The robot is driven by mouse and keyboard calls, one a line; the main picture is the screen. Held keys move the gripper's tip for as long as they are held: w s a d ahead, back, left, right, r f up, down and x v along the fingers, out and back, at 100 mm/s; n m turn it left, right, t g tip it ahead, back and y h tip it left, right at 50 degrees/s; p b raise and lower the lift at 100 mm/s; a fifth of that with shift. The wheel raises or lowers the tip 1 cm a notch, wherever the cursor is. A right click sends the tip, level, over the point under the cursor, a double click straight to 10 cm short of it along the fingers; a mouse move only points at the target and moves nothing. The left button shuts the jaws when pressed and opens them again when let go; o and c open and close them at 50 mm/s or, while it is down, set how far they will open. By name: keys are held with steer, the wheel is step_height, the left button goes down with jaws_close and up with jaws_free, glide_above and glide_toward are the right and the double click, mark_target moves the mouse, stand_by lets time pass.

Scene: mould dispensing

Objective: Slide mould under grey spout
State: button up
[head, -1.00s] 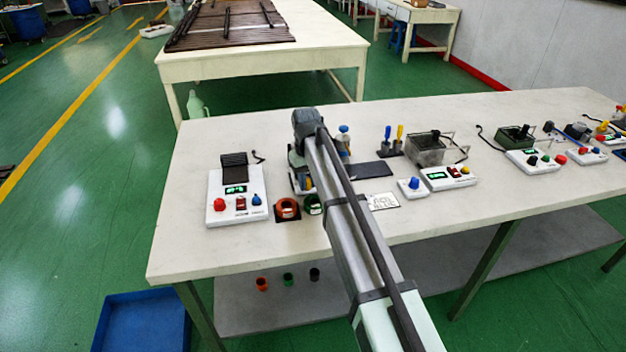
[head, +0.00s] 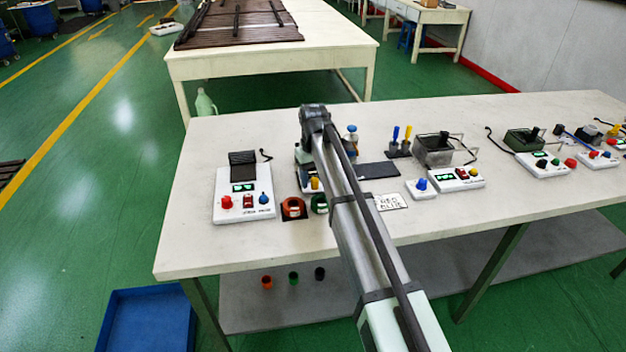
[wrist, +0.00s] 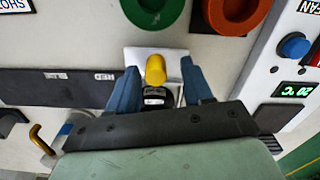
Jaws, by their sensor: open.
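In the wrist view my gripper (wrist: 157,85) is open, with its two blue fingers apart. A yellow upright cylinder (wrist: 155,69) stands between the fingers, with a gap on either side. Just below it is a black round part (wrist: 153,97) with a small label, over a white plate (wrist: 140,54). I cannot tell which of these parts is the mould, and no grey spout can be made out. In the head view the yellow part (head: 315,184) shows beside my arm. My arm hides most of that station and the fingertips.
An orange ring (head: 293,208) and a green ring (head: 319,204) lie close by. A white control box (head: 244,208) with knobs is at left. A dark strip (head: 379,170) and a white label card (head: 392,202) lie right of my arm. The front left of the table (head: 195,250) is clear.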

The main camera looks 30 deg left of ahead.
step_height(320, 180, up, 13)
stand_by(0.4)
steer(key=shift+w, duration=0.1)
stand_by(0.4)
